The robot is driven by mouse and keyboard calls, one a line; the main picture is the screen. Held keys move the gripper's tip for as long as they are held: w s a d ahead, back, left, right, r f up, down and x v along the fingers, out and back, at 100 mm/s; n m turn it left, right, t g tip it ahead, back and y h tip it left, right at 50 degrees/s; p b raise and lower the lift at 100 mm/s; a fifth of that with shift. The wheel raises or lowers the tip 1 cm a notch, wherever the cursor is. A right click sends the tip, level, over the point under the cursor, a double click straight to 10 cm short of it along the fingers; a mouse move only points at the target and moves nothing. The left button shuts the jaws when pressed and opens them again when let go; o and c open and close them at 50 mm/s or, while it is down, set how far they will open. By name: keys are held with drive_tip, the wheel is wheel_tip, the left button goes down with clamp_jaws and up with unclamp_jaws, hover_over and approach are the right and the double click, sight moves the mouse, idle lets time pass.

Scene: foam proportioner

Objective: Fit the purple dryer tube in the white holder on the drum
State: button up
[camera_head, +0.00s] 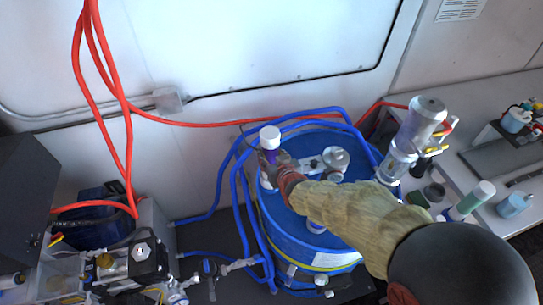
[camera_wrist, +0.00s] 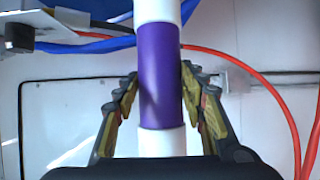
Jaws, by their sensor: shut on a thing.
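The purple dryer tube (camera_head: 270,155) has white ends and a purple middle, and stands roughly upright over the drum's left back edge. My gripper (camera_head: 280,163) is shut on it from the right. In the wrist view the purple band (camera_wrist: 160,75) runs between both fingers of my gripper (camera_wrist: 160,92), with white ends above and below. The blue drum (camera_head: 330,250) stands below. A white part (camera_head: 264,181) shows just under the tube; I cannot tell whether it is the holder or the tube's lower end. The tube's seating is hidden by my gripper.
Blue hoses (camera_head: 240,185) loop around the drum's left and back. Metal fittings (camera_head: 334,158) stand on the drum top. A clear and silver canister (camera_head: 420,120) stands right of it. Red hoses (camera_head: 127,130) hang at left. A grey bench (camera_head: 480,150) is at right.

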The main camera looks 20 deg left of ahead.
drive_tip(key=shift+f+b, duration=0.5)
idle(0.5)
drive_tip(key=o, duration=1.2)
drive_tip(key=shift+c, duration=0.2)
drive_tip(key=shift+o, duration=0.3)
drive_tip(key=shift+f, duration=0.1)
drive_tip(key=shift+p+v, duration=1.1)
drive_tip(key=shift+v, duration=2.5)
drive_tip(key=p+v, duration=0.1)
drive_tip(key=v, duration=0.3)
